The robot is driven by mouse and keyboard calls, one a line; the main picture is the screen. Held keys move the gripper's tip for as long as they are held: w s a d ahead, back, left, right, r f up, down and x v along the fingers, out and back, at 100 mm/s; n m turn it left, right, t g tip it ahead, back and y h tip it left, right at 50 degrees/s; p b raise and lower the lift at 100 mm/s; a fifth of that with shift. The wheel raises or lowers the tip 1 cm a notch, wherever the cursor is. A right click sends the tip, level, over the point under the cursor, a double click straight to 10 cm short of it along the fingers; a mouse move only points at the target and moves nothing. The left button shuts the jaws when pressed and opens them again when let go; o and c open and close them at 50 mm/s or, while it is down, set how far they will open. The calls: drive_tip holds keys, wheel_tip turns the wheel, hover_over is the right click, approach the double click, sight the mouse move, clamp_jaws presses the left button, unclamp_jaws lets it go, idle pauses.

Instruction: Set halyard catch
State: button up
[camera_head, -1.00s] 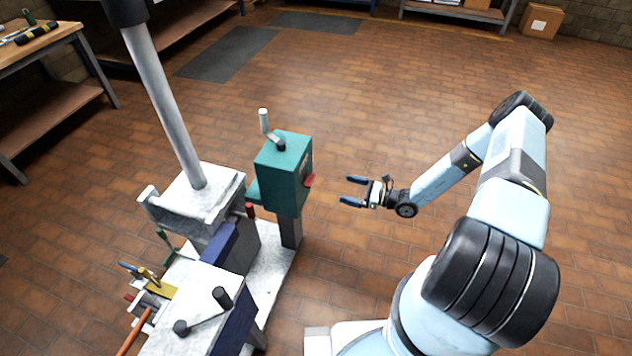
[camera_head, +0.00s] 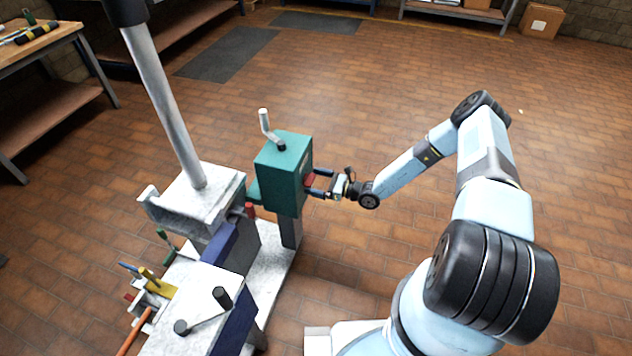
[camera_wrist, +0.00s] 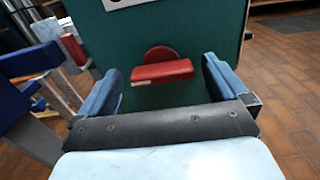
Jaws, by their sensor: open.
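The halyard catch appears to be the red lever (camera_wrist: 162,70) with a round red base on the side of a green box (camera_head: 282,172). In the wrist view the lever lies nearly level between my two blue fingers. My gripper (camera_head: 321,184) is open, with one finger on each side of the lever and a gap to it on both sides. In the head view the lever (camera_head: 309,181) is partly hidden by the fingers. I cannot tell whether the fingertips touch the green face (camera_wrist: 150,105).
A crank handle (camera_head: 268,128) stands on top of the green box. A grey mast (camera_head: 165,105) rises from a pale block to the left. A blue-sided bench part with a black handle (camera_head: 203,318) is in front. Tiled floor (camera_head: 400,110) is open at the right.

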drive_tip(key=shift+w+a, duration=0.15)
drive_tip(key=shift+a, duration=0.15)
drive_tip(key=shift+c, duration=0.2)
